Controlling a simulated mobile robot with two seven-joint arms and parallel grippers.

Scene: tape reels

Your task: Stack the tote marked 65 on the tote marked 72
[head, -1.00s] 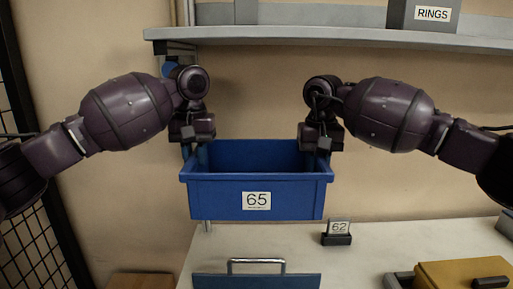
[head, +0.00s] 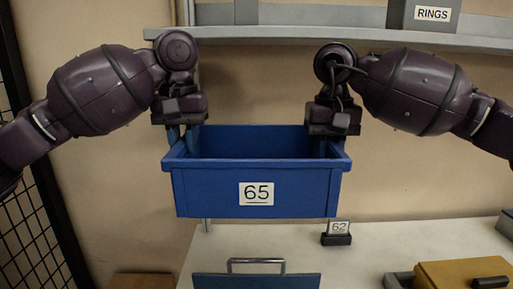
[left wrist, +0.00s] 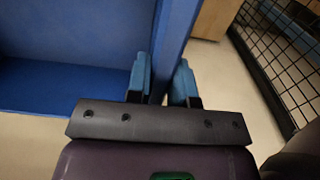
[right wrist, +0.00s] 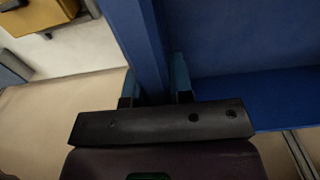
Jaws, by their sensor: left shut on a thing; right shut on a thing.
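The blue tote marked 65 (head: 256,192) hangs in the air between my two grippers in the head view, level, its label facing me. My left gripper (head: 184,140) is shut on its left wall; in the left wrist view the fingers (left wrist: 160,82) straddle that wall. My right gripper (head: 328,146) is shut on its right wall; in the right wrist view the fingers (right wrist: 155,82) straddle it. The tote's inside looks empty where it shows. No label reading 72 is visible in any view.
Below is a pale table (head: 400,242) with a small 62 sign (head: 338,232). A blue object with a metal handle (head: 256,281) is cut off at the bottom edge. A yellow box (head: 465,274) stands at right. A grey shelf (head: 330,38) with a RINGS bin (head: 425,15) is above.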

